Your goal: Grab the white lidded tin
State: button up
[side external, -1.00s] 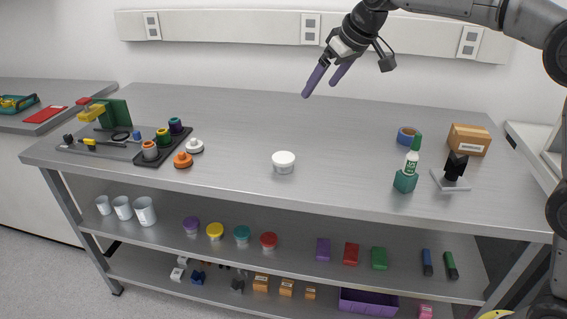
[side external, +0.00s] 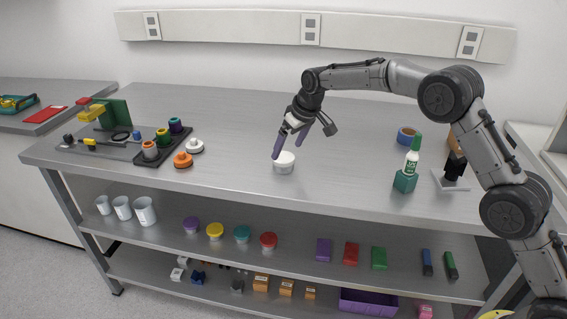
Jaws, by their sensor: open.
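The white lidded tin (side external: 285,164) stands upright on the bare middle of the metal bench top, a short round tin with a white lid. My gripper (side external: 290,146) is open, its two purple fingers pointing down and to the left. The left fingertip overlaps the upper left edge of the tin in the picture, and the other finger is higher and to the right. The fingers look just above the tin; I cannot tell whether they touch it. Nothing is between the fingers that I can see.
A dark tray (side external: 160,147) with coloured rings, an orange knob (side external: 183,160) and a white knob (side external: 195,146) lie left. The bench (side external: 240,120) around the tin is clear.

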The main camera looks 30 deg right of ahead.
aim_at(285, 158)
jog(key=shift+d+x, duration=0.1)
jog(key=shift+x, duration=1.3)
jog(key=shift+d+x, duration=0.15)
jog(key=shift+x, duration=1.3)
jog(key=shift+s, duration=0.1)
jog(key=c, duration=1.2)
jog(key=shift+c, duration=0.2)
jog(key=shift+r, duration=0.1)
